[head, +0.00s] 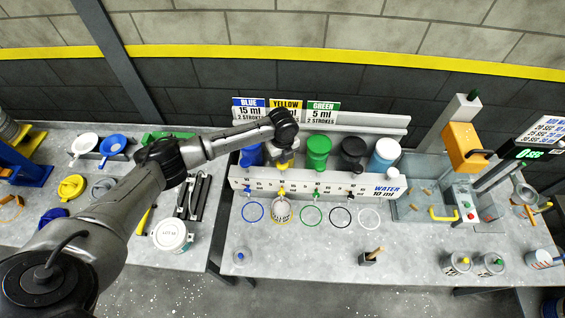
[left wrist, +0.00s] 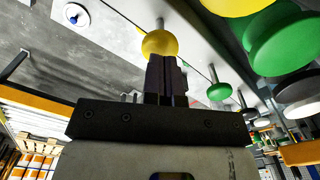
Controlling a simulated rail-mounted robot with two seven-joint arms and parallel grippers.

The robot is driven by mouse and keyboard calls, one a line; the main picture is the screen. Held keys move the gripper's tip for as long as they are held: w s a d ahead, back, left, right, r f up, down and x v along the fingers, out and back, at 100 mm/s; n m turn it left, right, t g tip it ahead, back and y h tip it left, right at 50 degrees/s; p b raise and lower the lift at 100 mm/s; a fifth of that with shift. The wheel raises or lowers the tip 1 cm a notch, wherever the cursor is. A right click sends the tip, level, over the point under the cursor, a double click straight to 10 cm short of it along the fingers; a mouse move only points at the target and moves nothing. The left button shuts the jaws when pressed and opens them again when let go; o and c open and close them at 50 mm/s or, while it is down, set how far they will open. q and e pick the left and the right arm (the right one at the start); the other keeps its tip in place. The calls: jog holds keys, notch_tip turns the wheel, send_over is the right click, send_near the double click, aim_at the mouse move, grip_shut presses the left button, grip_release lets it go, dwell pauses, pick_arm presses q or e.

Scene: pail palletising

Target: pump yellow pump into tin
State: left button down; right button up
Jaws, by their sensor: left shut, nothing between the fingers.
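The yellow pump's dispenser (head: 294,160) stands in the rack, largely hidden behind my left arm's end in the head view. Its small yellow knob (left wrist: 159,42) shows in the left wrist view. An open tin (head: 282,212) with a printed label stands below the yellow nozzle (head: 281,190), at the yellow ring on the bench. My left gripper (left wrist: 164,62) is shut and empty, its fingertips right at the yellow knob; I cannot tell whether they touch. My right gripper is not in view.
Blue, green (head: 318,152), black (head: 353,153) and white (head: 385,154) dispensers stand beside the yellow one. Empty green, black and white rings mark the bench. A lidded white tin (head: 171,235) stands at left. An orange machine (head: 464,145) is at right.

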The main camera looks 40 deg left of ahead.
pick_arm(q)
jog(key=shift+f+b, duration=1.1)
jog(key=shift+f, duration=0.95)
jog(key=shift+r, duration=0.15)
jog(key=shift+r+p, duration=1.65)
jog(key=shift+p, duration=0.3)
jog(key=shift+f, duration=0.25)
